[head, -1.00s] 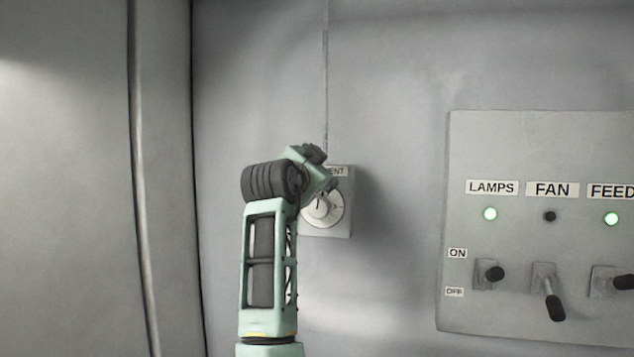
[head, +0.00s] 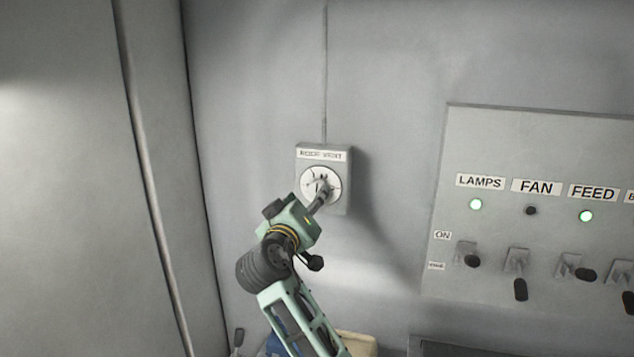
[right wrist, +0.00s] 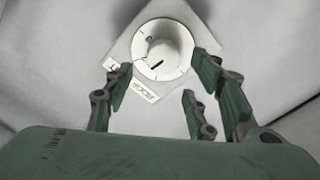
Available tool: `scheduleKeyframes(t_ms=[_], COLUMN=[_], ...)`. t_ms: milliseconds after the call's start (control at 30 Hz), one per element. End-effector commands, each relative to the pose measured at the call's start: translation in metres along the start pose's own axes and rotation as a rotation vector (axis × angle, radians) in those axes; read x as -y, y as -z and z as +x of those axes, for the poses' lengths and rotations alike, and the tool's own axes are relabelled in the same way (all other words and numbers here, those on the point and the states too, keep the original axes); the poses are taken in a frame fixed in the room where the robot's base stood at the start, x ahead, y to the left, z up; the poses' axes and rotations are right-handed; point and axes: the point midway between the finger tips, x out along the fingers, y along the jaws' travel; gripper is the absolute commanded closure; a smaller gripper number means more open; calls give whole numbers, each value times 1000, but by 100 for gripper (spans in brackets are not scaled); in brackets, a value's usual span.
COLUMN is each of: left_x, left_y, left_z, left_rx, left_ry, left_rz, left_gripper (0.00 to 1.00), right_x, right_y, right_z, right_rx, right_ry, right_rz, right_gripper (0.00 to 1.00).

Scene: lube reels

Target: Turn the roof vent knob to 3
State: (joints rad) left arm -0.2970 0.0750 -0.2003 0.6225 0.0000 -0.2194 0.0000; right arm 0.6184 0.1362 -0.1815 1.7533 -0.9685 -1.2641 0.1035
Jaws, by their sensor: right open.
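The roof vent box (head: 337,203) is a small grey box on the wall under a vertical conduit, labelled ROOF VENT. Its round white dial (head: 309,178) carries the knob, partly hidden by my right gripper (head: 322,188) in the head view. In the right wrist view, the pale round knob (right wrist: 165,46) has a short black mark near its lower edge. The dial numbers are too small to read. My right gripper is open, its fingers spread on the near side of the knob, seemingly not closed on it. Contact cannot be told. My left gripper is out of view.
A switch panel (head: 530,130) with LAMPS, FAN and FEED labels and protruding levers is on the wall at right. The LAMPS and FEED lights are green; FAN is dark. A vertical pipe (head: 150,165) runs at left. Blue and cream items (head: 358,344) show at the bottom.

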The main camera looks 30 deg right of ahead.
Motion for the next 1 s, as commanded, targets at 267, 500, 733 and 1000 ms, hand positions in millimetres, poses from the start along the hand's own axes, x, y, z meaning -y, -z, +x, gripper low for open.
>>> scheduleKeyframes(t_ms=[267, 500, 733, 1000], left_x=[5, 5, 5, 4], left_y=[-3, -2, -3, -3], left_z=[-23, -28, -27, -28], left_rx=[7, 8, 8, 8], left_ry=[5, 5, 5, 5], left_rz=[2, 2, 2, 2], left_gripper=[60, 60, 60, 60], right_x=[-3, -1, -1, -1], right_y=[2, 1, 0, 0], right_z=[46, 62, 63, 63], right_rx=[2, 1, 1, 1], right_ry=[-2, -1, -1, -1], right_rz=[1, 4, 5, 5], right_gripper=[49, 49, 49, 73])
